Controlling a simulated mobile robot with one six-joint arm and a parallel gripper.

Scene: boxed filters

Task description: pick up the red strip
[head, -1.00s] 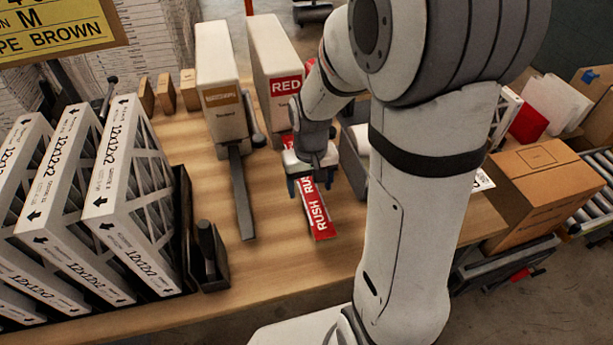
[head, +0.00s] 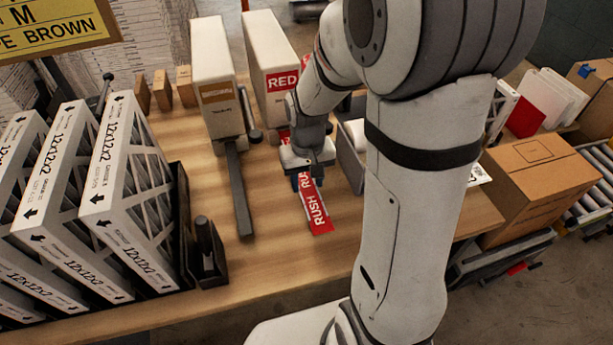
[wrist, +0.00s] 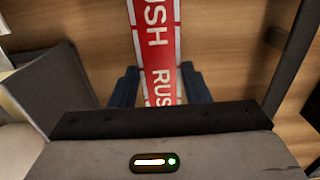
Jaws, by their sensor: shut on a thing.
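The red strip (head: 316,210) has white "RUSH" lettering. It runs from the red-labelled dispenser (head: 272,62) towards the table's front edge. My gripper (head: 308,182) is over the strip with its blue fingers pointing down, one on each side. In the wrist view the strip (wrist: 155,45) passes between the two fingers (wrist: 158,86), and the gripper is shut on it. The body of my gripper hides part of the strip. I cannot tell whether the strip is lifted off the table.
A second dispenser (head: 213,72) with a brown label and a dark bar (head: 238,190) stands left of the strip. A grey bin (head: 350,160) is close on the right. Boxed filters (head: 125,200) fill the left. The wooden table (head: 270,260) is clear in front.

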